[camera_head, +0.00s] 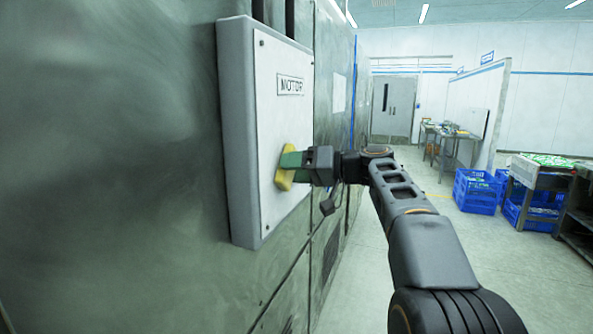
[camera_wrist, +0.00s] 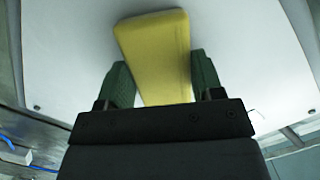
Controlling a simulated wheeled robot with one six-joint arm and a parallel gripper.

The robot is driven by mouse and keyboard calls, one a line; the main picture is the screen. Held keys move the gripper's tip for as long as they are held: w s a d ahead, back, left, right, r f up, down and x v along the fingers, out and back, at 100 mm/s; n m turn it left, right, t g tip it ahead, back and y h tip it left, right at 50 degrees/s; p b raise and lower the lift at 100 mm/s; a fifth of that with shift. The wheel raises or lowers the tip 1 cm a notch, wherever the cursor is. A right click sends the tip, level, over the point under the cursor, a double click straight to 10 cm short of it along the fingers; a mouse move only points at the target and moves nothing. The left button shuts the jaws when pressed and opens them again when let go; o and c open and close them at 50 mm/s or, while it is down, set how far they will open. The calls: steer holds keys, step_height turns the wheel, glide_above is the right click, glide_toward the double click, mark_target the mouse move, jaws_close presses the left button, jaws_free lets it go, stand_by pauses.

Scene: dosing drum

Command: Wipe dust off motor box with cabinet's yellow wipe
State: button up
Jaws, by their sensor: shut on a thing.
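The motor box (camera_head: 284,135) is a pale, flat-fronted box labelled MOTOR, mounted on a grey-green wall at the left of the head view. Its front face also fills the upper part of the wrist view (camera_wrist: 235,45). My gripper (camera_head: 291,163) is at the lower middle of this face. Its green fingers are shut on the yellow wipe (camera_wrist: 155,45), which also shows in the head view (camera_head: 284,178). The wipe appears to lie against the face. No distinct dust patch is clear on the visible face, and the part behind the wipe is hidden.
The grey-green metal wall (camera_head: 120,150) runs along the left. Blue crates (camera_head: 478,190) and a dark rack (camera_head: 575,215) stand at the right. A grey door (camera_head: 393,108) and a work table (camera_head: 450,135) are at the back. The floor between is clear.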

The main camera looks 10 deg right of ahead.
steer(key=b+v, duration=0.1)
steer(key=v, duration=0.5)
steer(key=shift+s+f+b, duration=0.25)
steer(key=shift+f+b, duration=0.05)
steer(key=shift+b, duration=0.05)
steer(key=shift+s+v, duration=0.25)
steer(key=shift+v, duration=1.1)
steer(key=shift+a+f, duration=0.1)
steer(key=shift+f, duration=0.1)
